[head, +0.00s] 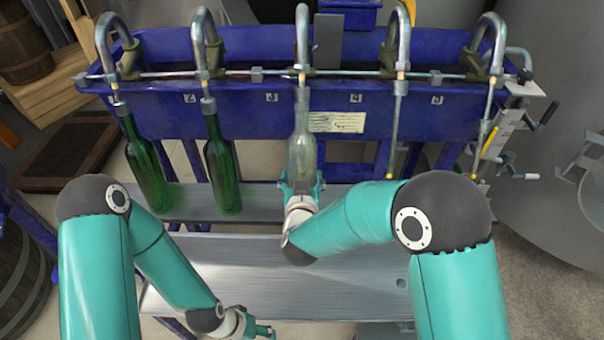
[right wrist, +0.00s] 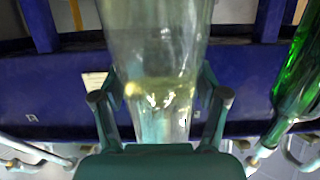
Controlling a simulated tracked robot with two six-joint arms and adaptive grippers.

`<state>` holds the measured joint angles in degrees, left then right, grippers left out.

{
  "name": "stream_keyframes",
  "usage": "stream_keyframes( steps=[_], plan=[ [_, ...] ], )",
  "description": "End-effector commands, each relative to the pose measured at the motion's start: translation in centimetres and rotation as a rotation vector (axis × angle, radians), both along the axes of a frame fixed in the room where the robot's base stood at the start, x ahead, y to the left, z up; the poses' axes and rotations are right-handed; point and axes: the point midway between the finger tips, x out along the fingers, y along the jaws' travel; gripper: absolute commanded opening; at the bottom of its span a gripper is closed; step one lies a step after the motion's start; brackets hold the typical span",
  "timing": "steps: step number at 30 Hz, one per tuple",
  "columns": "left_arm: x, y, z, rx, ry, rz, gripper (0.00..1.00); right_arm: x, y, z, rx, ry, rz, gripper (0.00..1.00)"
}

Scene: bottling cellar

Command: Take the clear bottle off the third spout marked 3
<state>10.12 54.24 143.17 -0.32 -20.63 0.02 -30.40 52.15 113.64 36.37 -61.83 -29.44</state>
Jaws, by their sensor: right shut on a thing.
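The clear bottle (head: 302,145) hangs upright below the middle spout (head: 302,40), just right of the mark 3 (head: 271,97). Its mouth meets the spout's lower end; how far the spout reaches inside is hard to tell. My right gripper (head: 301,184) is shut on the bottle's lower part from the front. In the right wrist view the clear bottle (right wrist: 155,60) stands between the two fingers (right wrist: 160,105), one on each side. My left gripper (head: 263,331) is low at the front, away from the bottles, and its opening is unclear.
Two green bottles (head: 146,165) (head: 221,165) stand under the spouts at left. The two right spouts have no bottles. A blue trough (head: 250,115) with a paper label (head: 336,122) runs behind. A grey bench (head: 270,270) lies in front, mostly bare.

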Motion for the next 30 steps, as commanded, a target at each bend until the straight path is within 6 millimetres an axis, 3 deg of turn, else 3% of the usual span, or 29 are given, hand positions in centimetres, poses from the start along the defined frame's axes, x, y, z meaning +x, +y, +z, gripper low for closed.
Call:
stream_keyframes(
  steps=[1,17,30],
  plan=[
    [0.0,0.0,0.4,0.000,0.000,0.000,0.59,0.0,0.0,0.8,0.002,-0.007,-0.001,0.03],
    [0.0,0.0,0.6,0.000,0.000,0.000,0.59,-0.2,0.0,0.8,0.002,0.003,0.000,0.03],
    [0.0,0.0,2.4,0.000,0.000,0.000,0.59,-1.1,0.0,1.6,0.001,0.047,0.002,0.03]
  ],
)
